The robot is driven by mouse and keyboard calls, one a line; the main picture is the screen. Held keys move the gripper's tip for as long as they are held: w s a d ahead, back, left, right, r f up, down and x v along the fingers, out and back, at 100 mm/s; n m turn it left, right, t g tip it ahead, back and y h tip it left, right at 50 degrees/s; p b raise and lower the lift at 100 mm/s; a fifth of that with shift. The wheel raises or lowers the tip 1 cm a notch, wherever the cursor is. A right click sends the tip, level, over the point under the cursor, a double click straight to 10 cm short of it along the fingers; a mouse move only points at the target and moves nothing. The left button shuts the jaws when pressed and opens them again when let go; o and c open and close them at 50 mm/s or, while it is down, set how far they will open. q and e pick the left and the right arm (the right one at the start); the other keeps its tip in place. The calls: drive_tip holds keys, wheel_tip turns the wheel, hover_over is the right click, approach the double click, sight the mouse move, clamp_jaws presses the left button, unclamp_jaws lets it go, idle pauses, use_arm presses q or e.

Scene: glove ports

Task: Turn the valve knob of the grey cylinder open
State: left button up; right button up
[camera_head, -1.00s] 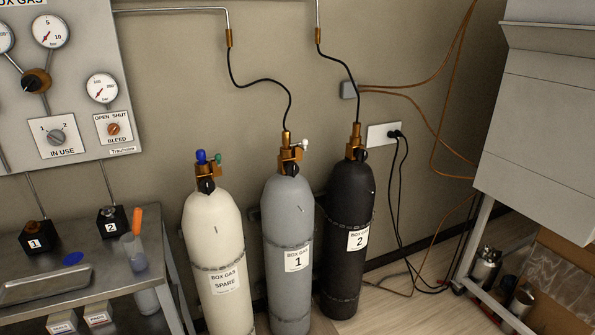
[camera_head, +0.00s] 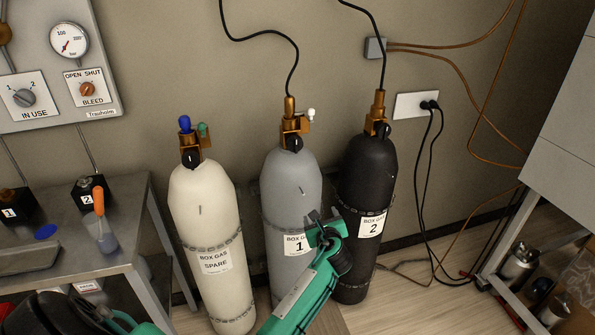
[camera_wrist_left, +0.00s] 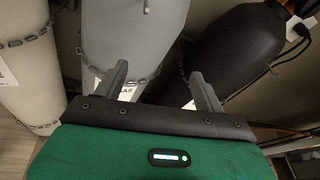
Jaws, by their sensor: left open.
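The grey cylinder (camera_head: 285,195), labelled BOX GAS 1, stands between the cream and black cylinders. Its brass valve (camera_head: 291,125) has a black knob (camera_head: 292,145) at the front and a small white knob (camera_head: 311,115) at the right. My left gripper (camera_head: 318,222) is in front of the cylinder's lower right body, well below the valve, and partly covers its label. In the left wrist view its fingers (camera_wrist_left: 161,82) are apart and empty, with the grey cylinder (camera_wrist_left: 135,35) behind them; the valve is outside that view. My right gripper is not in view.
The cream spare cylinder (camera_head: 205,220) stands left and the black cylinder (camera_head: 366,180) close at right, all chained. A black hose (camera_head: 270,38) rises from the grey cylinder's valve. A metal bench (camera_head: 125,255) stands at left, the gauge panel (camera_head: 60,60) above it.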

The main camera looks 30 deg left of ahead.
sight(297, 147)
use_arm(q)
drive_tip(key=a+r+m+y, duration=0.1)
drive_tip(key=a+r+y, duration=0.25)
drive_tip(key=r, duration=1.25)
drive_tip(key=shift+y, duration=0.45)
drive_tip(key=p+x, duration=0.1)
drive_tip(key=x, duration=1.1)
drive_tip(key=shift+s, duration=0.15)
drive_tip(key=shift+w+a+f, duration=0.1)
drive_tip(key=shift+w+a, duration=0.25)
drive_tip(key=shift+a, duration=0.2)
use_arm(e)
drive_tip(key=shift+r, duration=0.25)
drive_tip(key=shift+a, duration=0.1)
use_arm(q)
drive_tip(key=shift+c, duration=0.4)
drive_tip(key=c, duration=0.9)
